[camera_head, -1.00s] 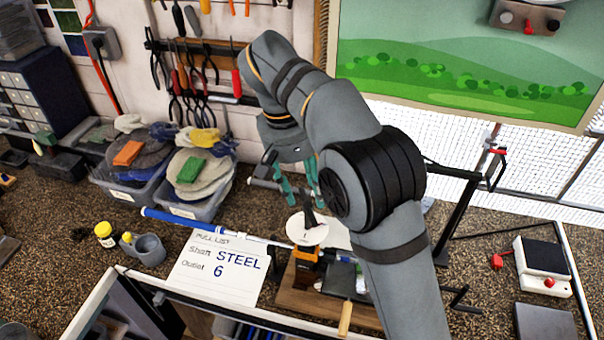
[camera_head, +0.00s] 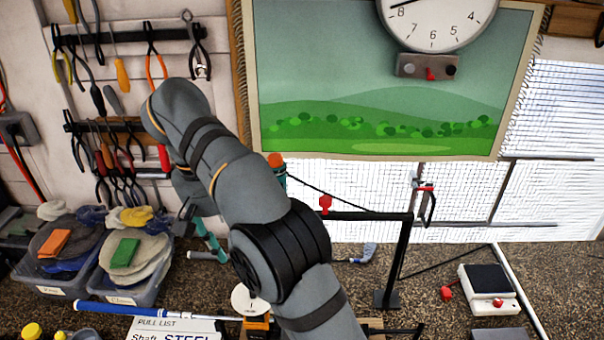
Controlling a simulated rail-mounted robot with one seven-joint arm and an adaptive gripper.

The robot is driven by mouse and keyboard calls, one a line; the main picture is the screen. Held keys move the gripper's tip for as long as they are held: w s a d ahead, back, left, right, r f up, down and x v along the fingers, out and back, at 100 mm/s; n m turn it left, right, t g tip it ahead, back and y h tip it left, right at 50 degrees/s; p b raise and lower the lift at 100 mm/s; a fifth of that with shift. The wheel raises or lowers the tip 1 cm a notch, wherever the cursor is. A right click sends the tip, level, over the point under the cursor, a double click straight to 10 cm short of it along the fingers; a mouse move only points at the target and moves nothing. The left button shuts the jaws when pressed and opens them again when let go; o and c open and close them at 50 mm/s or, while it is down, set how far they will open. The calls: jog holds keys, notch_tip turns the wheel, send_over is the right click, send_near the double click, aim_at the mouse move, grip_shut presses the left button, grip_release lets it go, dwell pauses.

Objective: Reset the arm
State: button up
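My arm spans the middle of the view, bent over the bench. My gripper (camera_head: 213,243) hangs behind the upper arm at the left, above the back of the bench and right of the glove tubs. One teal finger shows; the other is hidden, so its opening is unclear. I see nothing held in it. A club with a blue grip (camera_head: 120,309) lies across the front left, beside the pull list card (camera_head: 165,327). The club's right end runs towards a white disc (camera_head: 247,299) and an orange-topped tool (camera_head: 257,324), partly hidden by my arm.
Two tubs of gloves and cloths (camera_head: 148,291) stand at the left. A black stand (camera_head: 408,260) with a crossbar rises right of my arm. A white device (camera_head: 489,288) sits at the right. Tools hang on the left wall; a clock (camera_head: 436,20) hangs above.

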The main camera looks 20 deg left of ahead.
jog(key=f, duration=0.4)
jog(key=w+d+f, duration=0.1)
jog(key=f, duration=0.6)
jog(key=shift+w+d+f, duration=0.3)
jog(key=shift+w+f, duration=0.05)
jog(key=shift+f, duration=0.05)
jog(key=shift+r, duration=0.1)
